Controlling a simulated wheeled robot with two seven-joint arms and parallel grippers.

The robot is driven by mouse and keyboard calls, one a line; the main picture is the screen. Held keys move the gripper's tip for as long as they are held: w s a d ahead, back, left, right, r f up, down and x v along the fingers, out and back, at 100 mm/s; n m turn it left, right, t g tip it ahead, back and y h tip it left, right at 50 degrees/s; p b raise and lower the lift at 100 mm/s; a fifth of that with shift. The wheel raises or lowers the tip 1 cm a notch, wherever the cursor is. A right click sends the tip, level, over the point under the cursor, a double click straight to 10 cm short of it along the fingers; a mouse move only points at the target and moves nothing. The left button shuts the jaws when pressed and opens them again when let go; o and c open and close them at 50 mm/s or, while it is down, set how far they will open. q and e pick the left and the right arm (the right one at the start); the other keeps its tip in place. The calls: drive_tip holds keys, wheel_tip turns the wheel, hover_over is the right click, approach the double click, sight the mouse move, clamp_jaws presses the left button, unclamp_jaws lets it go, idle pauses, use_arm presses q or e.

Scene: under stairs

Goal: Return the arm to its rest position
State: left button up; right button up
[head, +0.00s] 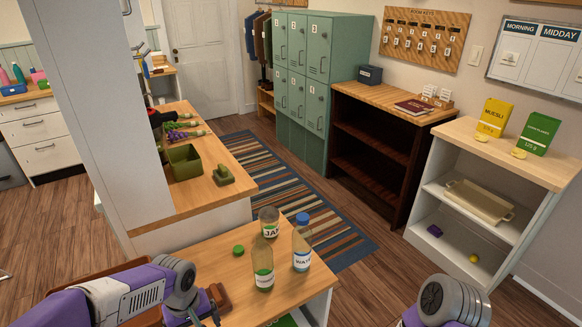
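My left arm (130,295), purple and grey, reaches in from the lower left over the front wooden table (215,258). Its gripper (205,316) is at the bottom edge, partly cut off; I cannot tell whether it is open or shut, or whether it touches the reddish-brown item (219,297) beside it. Of my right arm (447,302), only a grey joint and some purple show at the bottom right. Its gripper is out of the picture.
A jar (269,221), a bottle with green contents (263,265) and a blue-capped water bottle (301,244) stand on the front table, with a green lid (238,250) to their left. A white shelf unit (433,165) stands right. Striped rug (300,200) and floor lie between.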

use_arm(q)
drive_tip(key=d+f+m+h, duration=0.2)
drive_tip(key=d+f, duration=0.3)
drive_tip(key=f, duration=0.5)
drive_tip(key=s+d+f+h, duration=0.1)
drive_tip(key=s+d+f, duration=0.3)
drive_tip(key=f, duration=0.4)
drive_tip(key=s+d+f+m+h, duration=0.1)
drive_tip(key=s+d+f, duration=0.2)
drive_tip(key=s+f, duration=0.3)
wheel_tip(320, 180, down, 3)
drive_tip(key=shift+d+r+m+t, duration=0.1)
drive_tip(key=shift+d+m+t, duration=0.2)
drive_tip(key=shift+d, duration=0.05)
